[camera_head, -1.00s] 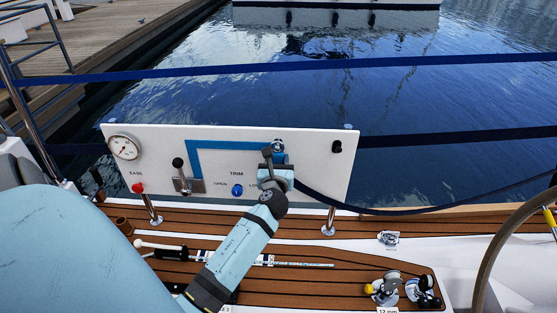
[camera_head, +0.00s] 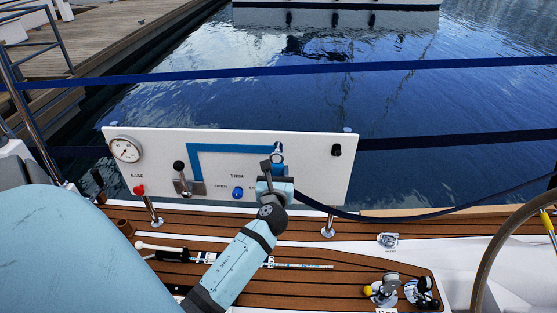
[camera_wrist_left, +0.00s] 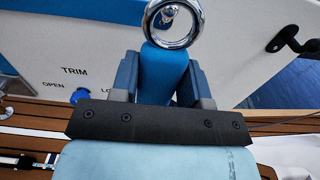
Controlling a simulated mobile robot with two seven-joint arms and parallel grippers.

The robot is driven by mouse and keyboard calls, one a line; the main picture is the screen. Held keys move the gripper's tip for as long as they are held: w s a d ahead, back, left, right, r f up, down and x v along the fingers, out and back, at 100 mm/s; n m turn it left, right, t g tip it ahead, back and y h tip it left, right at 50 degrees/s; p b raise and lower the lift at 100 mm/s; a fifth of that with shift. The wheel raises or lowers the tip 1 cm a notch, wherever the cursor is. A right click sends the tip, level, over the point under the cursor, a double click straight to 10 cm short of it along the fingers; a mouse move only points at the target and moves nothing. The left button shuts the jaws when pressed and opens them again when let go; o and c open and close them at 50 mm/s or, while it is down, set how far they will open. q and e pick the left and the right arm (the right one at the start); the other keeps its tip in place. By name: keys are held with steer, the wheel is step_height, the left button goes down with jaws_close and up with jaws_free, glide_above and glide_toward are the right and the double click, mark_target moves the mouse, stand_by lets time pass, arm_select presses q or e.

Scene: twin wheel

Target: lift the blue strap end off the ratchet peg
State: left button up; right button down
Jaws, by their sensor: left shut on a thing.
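My left gripper (camera_head: 276,182) is at the right part of the white panel, in front of its face. It is shut on the blue strap end (camera_wrist_left: 165,75), which stands up between the fingers (camera_wrist_left: 165,88) in the left wrist view. A shiny metal ring (camera_wrist_left: 173,22) is at the strap end's top; it also shows small above the gripper in the head view (camera_head: 277,150). The ratchet peg's tip (camera_wrist_left: 168,15) seems to show inside the ring. I cannot tell how far along the peg the ring sits. My right gripper is not in view.
The white panel (camera_head: 230,150) carries a gauge (camera_head: 125,149), a black-knobbed lever (camera_head: 179,166), a blue knob (camera_head: 238,192) and a black hook (camera_head: 337,149). A dark strap (camera_head: 430,211) sags off to the right. Winch-like fittings (camera_head: 385,290) stand on the teak deck.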

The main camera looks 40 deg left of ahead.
arm_select(q)
steer(key=v, duration=0.7)
steer(key=shift+p, duration=0.3)
